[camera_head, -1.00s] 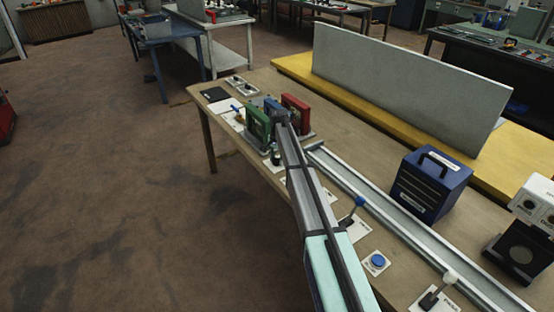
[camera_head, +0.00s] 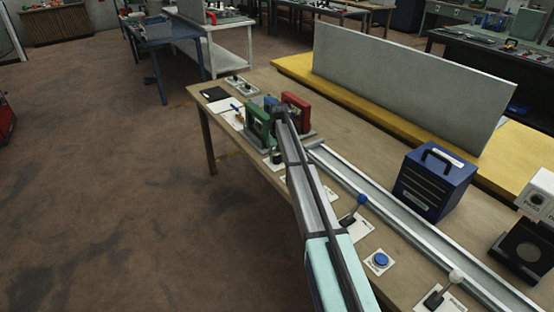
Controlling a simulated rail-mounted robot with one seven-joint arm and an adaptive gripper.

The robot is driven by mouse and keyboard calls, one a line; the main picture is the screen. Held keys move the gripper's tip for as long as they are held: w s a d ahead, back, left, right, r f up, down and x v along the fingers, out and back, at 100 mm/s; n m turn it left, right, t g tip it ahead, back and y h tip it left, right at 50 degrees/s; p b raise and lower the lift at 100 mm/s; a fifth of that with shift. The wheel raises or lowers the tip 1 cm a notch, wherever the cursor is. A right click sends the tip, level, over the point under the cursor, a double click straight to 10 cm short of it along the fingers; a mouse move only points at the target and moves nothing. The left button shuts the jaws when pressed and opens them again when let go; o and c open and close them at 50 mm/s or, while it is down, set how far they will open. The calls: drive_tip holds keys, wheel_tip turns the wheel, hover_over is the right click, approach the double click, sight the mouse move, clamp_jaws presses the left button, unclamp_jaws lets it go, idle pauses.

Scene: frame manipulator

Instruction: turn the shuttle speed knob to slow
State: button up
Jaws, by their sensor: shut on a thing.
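My arm reaches from the bottom centre to the far left part of the wooden bench. Its dark end stands in front of the green (camera_head: 258,124) and red (camera_head: 296,110) framed units. My gripper (camera_head: 277,148) points down beside the green unit and is mostly hidden by the arm link and its own dark wrist. It is shut on a small dark thing at the bench's near edge, taken as the shuttle speed knob (camera_head: 276,158). The knob's pointer and label are too small or hidden to read, so its setting cannot be told.
A metal rail (camera_head: 400,225) runs along the bench to the right. A blue-topped lever (camera_head: 355,208), a blue button (camera_head: 379,261) and a white-topped lever (camera_head: 445,288) line the near edge. A blue box (camera_head: 434,184) and a grey panel (camera_head: 400,95) stand behind the rail.

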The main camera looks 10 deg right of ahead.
sight(278, 155)
drive_tip(key=n+b, duration=0.1)
drive_tip(key=n, duration=0.4)
drive_tip(key=shift+f+n, duration=0.1)
drive_tip(key=shift+n, duration=0.2)
idle(0.4)
drive_tip(key=o, duration=1.1)
drive_tip(key=shift+o, duration=0.2)
wheel_tip(278, 155, up, 12)
drive_tip(key=shift+d, duration=0.15)
drive_tip(key=shift+w, duration=0.1)
